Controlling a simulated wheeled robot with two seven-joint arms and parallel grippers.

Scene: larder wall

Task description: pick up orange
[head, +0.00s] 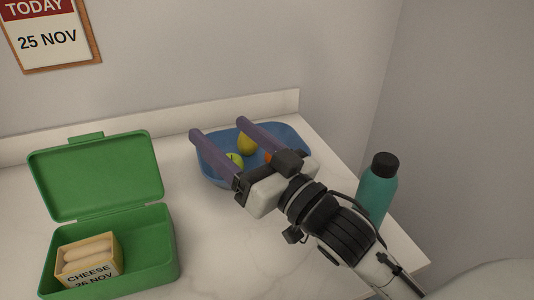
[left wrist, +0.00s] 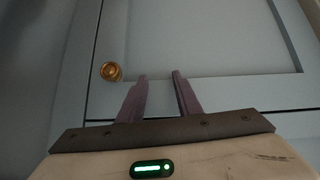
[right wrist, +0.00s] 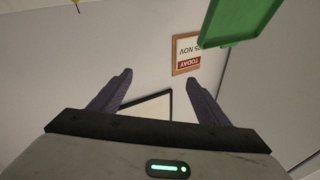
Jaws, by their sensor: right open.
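The orange (head: 267,157) shows in the head view as a small patch inside the blue basket (head: 213,173). Most of it is hidden behind my right gripper. A green apple (head: 235,159) and a yellow pear (head: 246,144) lie in the same basket. My right gripper (head: 218,128) is open, its two purple fingers stretching across the view over the basket. In the right wrist view its fingers (right wrist: 160,78) are wide apart with nothing between them. My left gripper (left wrist: 159,75) shows only in the left wrist view, fingers apart and empty, facing a grey-blue cupboard door.
An open green lunch box (head: 158,248) stands at the left of the counter, with a cheese box (head: 95,272) inside. A teal bottle (head: 377,190) stands right of my right arm. The counter between lunch box and basket is clear. A calendar (head: 48,38) hangs on the wall.

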